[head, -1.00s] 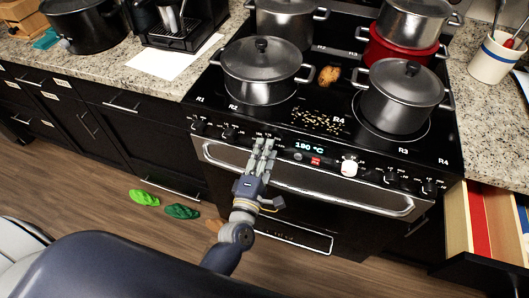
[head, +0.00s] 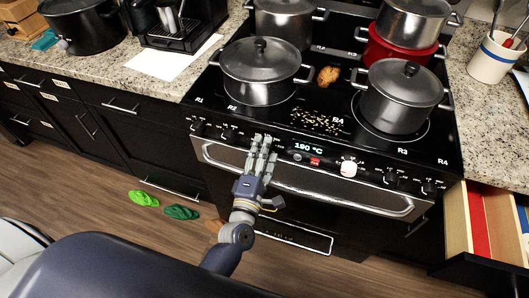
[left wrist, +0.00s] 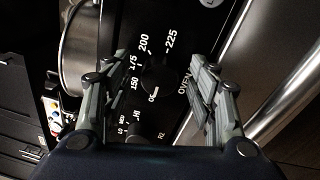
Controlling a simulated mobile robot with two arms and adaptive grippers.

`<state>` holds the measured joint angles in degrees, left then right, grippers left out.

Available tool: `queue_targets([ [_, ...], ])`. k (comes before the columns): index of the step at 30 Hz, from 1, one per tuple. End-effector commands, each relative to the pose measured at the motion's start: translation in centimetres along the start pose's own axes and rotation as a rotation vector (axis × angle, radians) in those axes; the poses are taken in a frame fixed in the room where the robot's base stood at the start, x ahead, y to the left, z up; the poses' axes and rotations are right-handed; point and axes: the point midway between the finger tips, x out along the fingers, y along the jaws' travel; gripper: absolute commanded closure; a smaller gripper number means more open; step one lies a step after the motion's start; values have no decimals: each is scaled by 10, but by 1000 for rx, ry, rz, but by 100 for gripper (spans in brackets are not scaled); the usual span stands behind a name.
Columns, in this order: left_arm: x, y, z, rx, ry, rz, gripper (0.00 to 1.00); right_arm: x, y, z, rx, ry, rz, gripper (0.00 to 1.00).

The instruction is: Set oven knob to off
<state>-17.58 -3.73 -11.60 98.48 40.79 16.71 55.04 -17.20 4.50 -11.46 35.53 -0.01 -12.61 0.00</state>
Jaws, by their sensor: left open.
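The black oven knob (left wrist: 159,78) shows in the left wrist view, with a dial reading 150, 175, 200 and 225 around it and the word OVEN beside it. Its exact setting is hard to tell. My left gripper (left wrist: 161,68) is open, with one finger on each side of the knob in that view; I cannot tell if they touch it. In the head view my left gripper (head: 262,142) is at the stove's front panel and hides this knob. The oven display (head: 310,147) reads 190 °C. My right gripper is not in view.
The oven door handle (head: 370,202) runs just below the panel. Other knobs (head: 228,134) and a white round item (head: 348,168) are on the panel. Lidded pots (head: 262,72) stand on the cooktop. An open drawer (head: 458,225) juts out at the right.

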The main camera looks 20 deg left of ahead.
Motion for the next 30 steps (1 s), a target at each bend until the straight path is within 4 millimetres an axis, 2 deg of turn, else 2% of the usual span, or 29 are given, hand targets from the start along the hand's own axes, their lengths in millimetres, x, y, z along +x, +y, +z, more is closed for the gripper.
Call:
queue_targets([
  [4,-6,-1,0,1,0,-3,47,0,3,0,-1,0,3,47],
  [7,-18,-2,-1,2,0,-5,47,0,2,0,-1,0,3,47],
  [15,-73,-2,0,2,-2,-5,47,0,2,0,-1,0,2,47],
  [21,-106,-2,0,2,-2,-4,47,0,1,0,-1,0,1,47],
  [25,-117,-1,0,0,-1,-1,47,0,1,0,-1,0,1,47],
  [30,-120,0,0,0,-1,0,47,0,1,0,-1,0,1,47],
])
